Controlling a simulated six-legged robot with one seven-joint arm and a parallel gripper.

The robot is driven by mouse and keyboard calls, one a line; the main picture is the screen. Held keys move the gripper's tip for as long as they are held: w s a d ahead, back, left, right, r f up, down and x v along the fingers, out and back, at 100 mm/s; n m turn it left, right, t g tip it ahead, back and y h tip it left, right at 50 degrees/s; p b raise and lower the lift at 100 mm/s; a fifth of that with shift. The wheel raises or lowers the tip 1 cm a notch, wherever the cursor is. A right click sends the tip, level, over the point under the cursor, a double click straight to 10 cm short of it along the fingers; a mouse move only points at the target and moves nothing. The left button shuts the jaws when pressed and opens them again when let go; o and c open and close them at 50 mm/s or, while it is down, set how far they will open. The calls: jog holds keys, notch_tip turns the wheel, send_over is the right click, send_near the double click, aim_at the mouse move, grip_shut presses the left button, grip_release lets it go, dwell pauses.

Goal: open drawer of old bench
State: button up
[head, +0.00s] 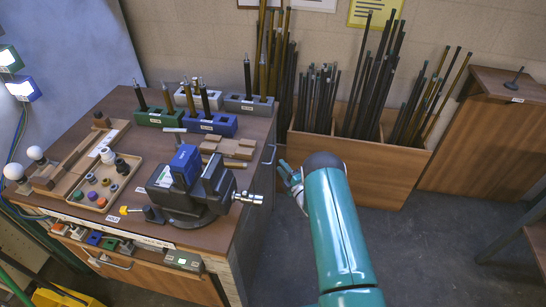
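A wooden workbench (212,239) stands at the left with a vise on its top. I cannot tell for certain that it is the old bench. A metal bar handle (110,262) shows on its front, below a row of small coloured parts. Whether either belongs to a drawer is not clear. My gripper (289,178) is just right of the bench's right side, near that side handle, with a visible gap between. My own arm partly hides it, so its opening does not show clearly.
A dark vise (187,190) has a metal bar sticking out past the bench's right edge. A wooden bin of rods (352,167) stands behind my arm. Another wooden cabinet (480,146) is at the right. Grey floor (440,250) is open on the right.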

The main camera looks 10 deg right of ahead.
aim_at(273, 155)
jog(key=x, duration=0.7)
jog(key=shift+w+a, duration=0.1)
jog(key=shift+w, duration=0.2)
grip_shut()
